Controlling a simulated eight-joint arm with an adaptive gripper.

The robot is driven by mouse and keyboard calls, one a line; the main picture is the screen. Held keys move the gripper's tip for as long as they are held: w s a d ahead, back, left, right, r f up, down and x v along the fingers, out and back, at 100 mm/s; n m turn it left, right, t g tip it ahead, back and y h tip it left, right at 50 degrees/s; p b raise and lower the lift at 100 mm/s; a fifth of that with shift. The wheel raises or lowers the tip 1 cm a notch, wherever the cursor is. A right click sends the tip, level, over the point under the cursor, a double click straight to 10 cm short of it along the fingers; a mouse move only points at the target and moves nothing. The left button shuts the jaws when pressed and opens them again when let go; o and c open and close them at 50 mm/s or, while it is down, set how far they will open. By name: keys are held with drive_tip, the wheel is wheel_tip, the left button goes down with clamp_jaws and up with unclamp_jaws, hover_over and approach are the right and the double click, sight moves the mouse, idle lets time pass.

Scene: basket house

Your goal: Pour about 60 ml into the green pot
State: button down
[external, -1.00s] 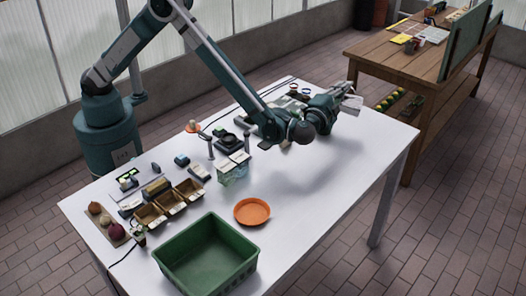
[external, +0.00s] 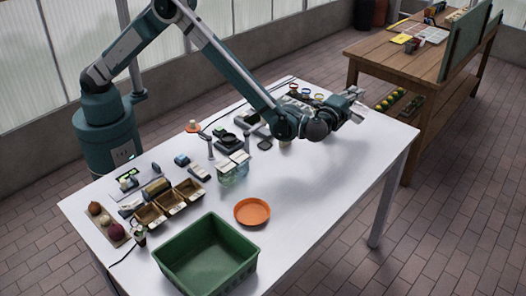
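My gripper (external: 352,106) is at the far right part of the white table, above the surface. Its fingers are small and point right; I cannot tell if they are open or hold anything. A few small pots with coloured rims (external: 306,92) stand at the table's back edge, to the left of my gripper. Their colours are too small to tell which is green. Clear containers with pale tops (external: 233,168) stand near the middle of the table. I see no pouring vessel clearly.
A green crate (external: 236,270) and an orange dish (external: 252,211) are at the front. Wooden boxes (external: 168,203), vegetables on a board (external: 105,222) and small devices fill the left side. The right part of the white table (external: 350,165) is clear. A wooden bench (external: 400,60) stands behind.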

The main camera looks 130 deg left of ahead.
sight(367, 109)
drive_tip(key=shift+w, duration=0.1)
drive_tip(key=shift+w+a+f+m+h, duration=0.2)
drive_tip(key=shift+f+m, duration=0.1)
drive_tip(key=shift+m, duration=0.1)
drive_tip(key=shift+w+a+f+m+h, duration=0.1)
drive_tip(key=shift+w+f+m, duration=0.15)
drive_tip(key=shift+m, duration=0.15)
drive_tip(key=shift+w, duration=0.15)
idle(0.8)
drive_tip(key=shift+w+a+r+m+h, duration=0.1)
drive_tip(key=shift+w+a+m+h, duration=0.15)
drive_tip(key=shift+m, duration=0.55)
drive_tip(key=shift+w+a+f+m+h, duration=0.15)
drive_tip(key=shift+w+f+m+h, duration=0.15)
drive_tip(key=shift+f, duration=0.2)
drive_tip(key=shift+w+a+f+m+h, duration=0.15)
drive_tip(key=shift+w+f+m, duration=0.25)
drive_tip(key=shift+f, duration=0.1)
drive_tip(key=f, duration=0.1)
drive_tip(key=w+f+m, duration=0.1)
drive_tip(key=f+b, duration=0.1)
drive_tip(key=shift+w+a+g+h, duration=0.3)
drive_tip(key=shift+a+g+h, duration=0.1)
drive_tip(key=w+a+f+m+g+h, duration=0.1)
drive_tip(key=w+a+f+m, duration=0.1)
drive_tip(key=w+f+m, duration=0.2)
drive_tip(key=shift+w+f+h+b, duration=0.2)
drive_tip(key=shift+f+h+b, duration=0.1)
drive_tip(key=shift+h, duration=0.1)
